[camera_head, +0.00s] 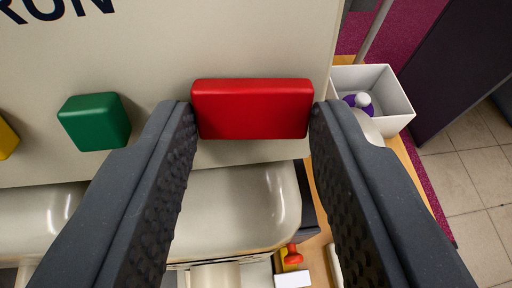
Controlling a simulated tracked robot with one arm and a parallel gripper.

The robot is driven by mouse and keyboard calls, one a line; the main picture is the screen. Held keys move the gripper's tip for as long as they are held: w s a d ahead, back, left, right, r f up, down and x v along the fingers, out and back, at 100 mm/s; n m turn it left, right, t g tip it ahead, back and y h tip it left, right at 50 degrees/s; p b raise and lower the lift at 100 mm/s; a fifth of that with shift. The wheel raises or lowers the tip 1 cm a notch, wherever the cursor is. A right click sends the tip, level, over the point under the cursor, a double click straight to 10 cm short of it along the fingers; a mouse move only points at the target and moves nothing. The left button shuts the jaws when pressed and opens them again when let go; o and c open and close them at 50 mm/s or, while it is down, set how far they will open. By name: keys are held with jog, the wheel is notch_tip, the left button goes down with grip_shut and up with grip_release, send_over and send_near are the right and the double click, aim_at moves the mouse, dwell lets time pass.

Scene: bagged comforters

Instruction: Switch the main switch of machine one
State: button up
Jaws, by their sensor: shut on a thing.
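A large red switch block (252,112) sticks out from the pale front panel (230,40) of the machine, in the upper middle of the view. My gripper (250,115) reaches up from below, with one dark ribbed finger at the block's left side and one at its right side. It is shut on the red block. A green block (94,121) sits on the same panel to the left, apart from my left finger. A yellow block (7,138) is cut off at the left edge. The block's far side is hidden.
A rounded pale ledge (235,205) of the machine lies below the panel. To the right, a white open bin (385,95) holds a purple and white thing. A small red and yellow object (291,257) is at the bottom. Tiled floor (470,165) lies at the right.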

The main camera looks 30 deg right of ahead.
jog(key=shift+w+a+r+p, duration=0.1)
jog(key=shift+a+r+p, duration=0.05)
jog(key=shift+p, duration=0.15)
jog(key=o, duration=1)
jog(key=v, duration=0.4)
jog(key=b+v, duration=0.1)
jog(key=v, duration=0.4)
jog(key=b+v, duration=0.1)
jog(key=v, duration=0.3)
jog(key=shift+s+a, duration=0.35)
